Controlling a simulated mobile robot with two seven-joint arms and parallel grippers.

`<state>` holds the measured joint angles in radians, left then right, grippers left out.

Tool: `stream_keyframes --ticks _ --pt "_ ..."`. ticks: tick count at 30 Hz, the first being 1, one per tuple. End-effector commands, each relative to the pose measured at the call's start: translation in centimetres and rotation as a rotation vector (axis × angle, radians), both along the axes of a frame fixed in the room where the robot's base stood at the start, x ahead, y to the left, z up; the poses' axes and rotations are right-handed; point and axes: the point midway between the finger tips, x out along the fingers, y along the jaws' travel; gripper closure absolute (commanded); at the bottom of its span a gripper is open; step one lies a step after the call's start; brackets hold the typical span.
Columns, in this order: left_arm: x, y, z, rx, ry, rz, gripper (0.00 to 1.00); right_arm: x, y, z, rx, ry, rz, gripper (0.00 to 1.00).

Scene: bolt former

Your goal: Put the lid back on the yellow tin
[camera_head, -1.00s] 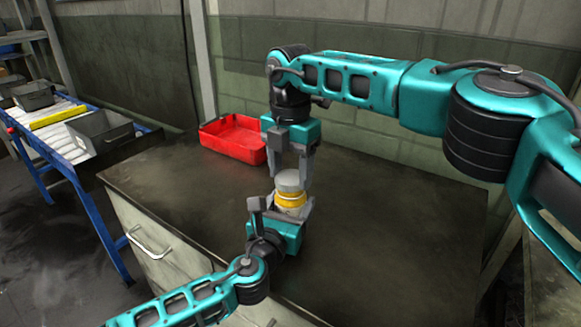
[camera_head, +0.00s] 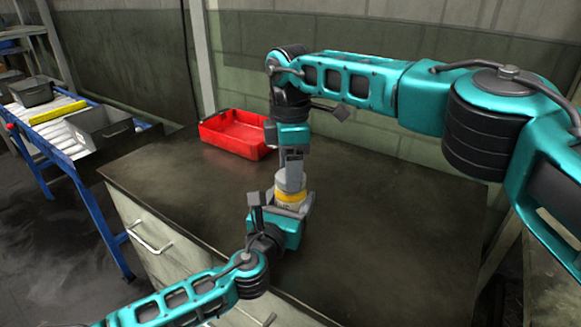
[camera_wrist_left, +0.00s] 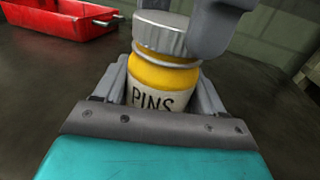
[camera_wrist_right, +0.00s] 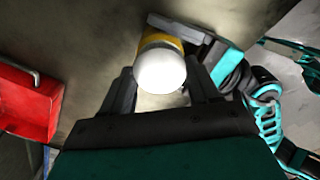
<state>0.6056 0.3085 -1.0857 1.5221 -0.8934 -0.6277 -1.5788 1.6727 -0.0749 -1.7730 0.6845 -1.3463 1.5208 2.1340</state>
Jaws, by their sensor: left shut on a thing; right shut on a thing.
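The yellow tin (camera_head: 290,197) stands upright between the fingers of my left gripper (camera_head: 282,204), which is shut on it. Its pale label reads PINS in the left wrist view (camera_wrist_left: 160,80). The grey metal lid (camera_wrist_left: 163,32) is on top of the tin's neck; it looks pale and round in the right wrist view (camera_wrist_right: 160,70). My right gripper (camera_head: 291,178) points straight down from above, shut on the lid, with one finger on each side. The fingers hide part of the lid, so I cannot tell how tightly it sits.
A red tray (camera_head: 236,134) stands at the back left of the dark worktop (camera_head: 400,220). The worktop right of the grippers is clear. A roller conveyor with grey bins (camera_head: 102,130) is at the far left. A wall stands behind.

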Motion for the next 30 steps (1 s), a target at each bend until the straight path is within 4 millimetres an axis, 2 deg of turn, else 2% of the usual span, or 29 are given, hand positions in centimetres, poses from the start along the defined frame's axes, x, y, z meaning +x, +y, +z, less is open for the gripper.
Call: stream_keyframes --ticks 9,13,18,28,29,30 --pt "-0.01 0.03 -0.10 0.001 0.002 0.001 1.00 0.02 0.01 0.05 -0.001 -0.002 -0.592 0.67" --pt "-0.01 0.03 -0.11 0.001 0.002 0.001 1.00 -0.02 0.07 0.05 -0.004 -0.005 -0.785 0.67" --pt "-0.01 0.03 -0.11 0.001 0.002 0.001 1.00 -0.01 0.04 0.01 0.000 -0.002 -0.896 0.67" --pt "-0.01 0.03 -0.12 0.000 0.003 0.001 1.00 -0.02 0.04 0.01 0.000 0.000 -0.910 0.67" --pt "-0.01 0.03 -0.12 0.000 0.003 0.001 1.00 -0.01 0.03 0.01 0.001 0.000 -0.910 0.36" --pt "-0.01 0.03 -0.12 0.000 0.003 0.001 1.00 -0.01 0.03 0.01 0.001 0.000 -0.910 0.33"
